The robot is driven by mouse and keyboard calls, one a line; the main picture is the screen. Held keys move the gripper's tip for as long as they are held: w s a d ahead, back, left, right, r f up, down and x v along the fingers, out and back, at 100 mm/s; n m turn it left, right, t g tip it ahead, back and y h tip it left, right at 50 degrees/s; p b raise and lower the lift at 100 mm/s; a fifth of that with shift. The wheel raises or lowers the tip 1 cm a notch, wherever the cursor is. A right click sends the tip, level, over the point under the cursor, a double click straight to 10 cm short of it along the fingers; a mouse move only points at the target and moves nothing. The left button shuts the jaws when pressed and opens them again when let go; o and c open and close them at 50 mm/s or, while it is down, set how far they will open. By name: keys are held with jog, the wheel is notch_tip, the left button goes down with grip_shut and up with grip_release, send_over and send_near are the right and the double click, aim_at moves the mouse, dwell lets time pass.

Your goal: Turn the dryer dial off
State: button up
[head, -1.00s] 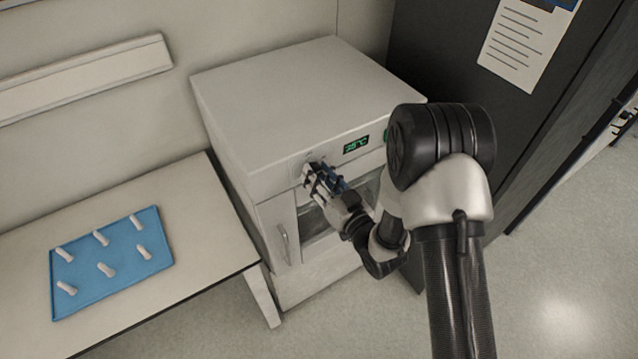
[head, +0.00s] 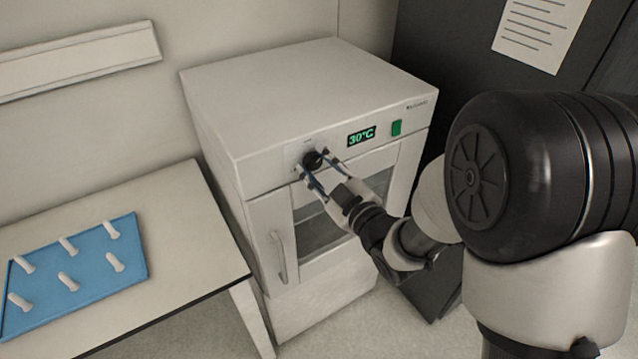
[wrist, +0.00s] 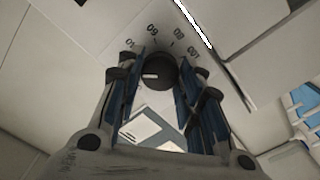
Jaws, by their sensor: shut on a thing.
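The dryer (head: 290,100) is a white cabinet with a black round dial (head: 312,159) on its upper front panel. The display (head: 361,136) beside the dial reads 30°C in green. My gripper (head: 314,168) is at the dial, with one blue-black finger on each side of it. In the wrist view the dial (wrist: 157,72) sits between the fingertips of my gripper (wrist: 156,80), and the jaws are shut on it. Printed numbers arc around the dial, tilted in this view. The dial's pointer direction is not clear.
A green switch (head: 397,128) is right of the display. The dryer's door handle (head: 279,257) is below the dial. A table (head: 185,200) at the left holds a blue mat (head: 95,275) with several white pieces. A dark cabinet (head: 440,60) stands to the right.

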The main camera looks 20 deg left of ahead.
jog(key=n+b, duration=0.3)
jog(key=shift+n, duration=0.4)
jog(key=n, duration=0.4)
jog(key=shift+n, duration=0.3)
jog(key=o, duration=1.1)
jog(key=shift+c, duration=0.2)
jog(key=v, duration=0.7)
jog(key=shift+s+d, duration=0.15)
jog(key=shift+d, duration=0.05)
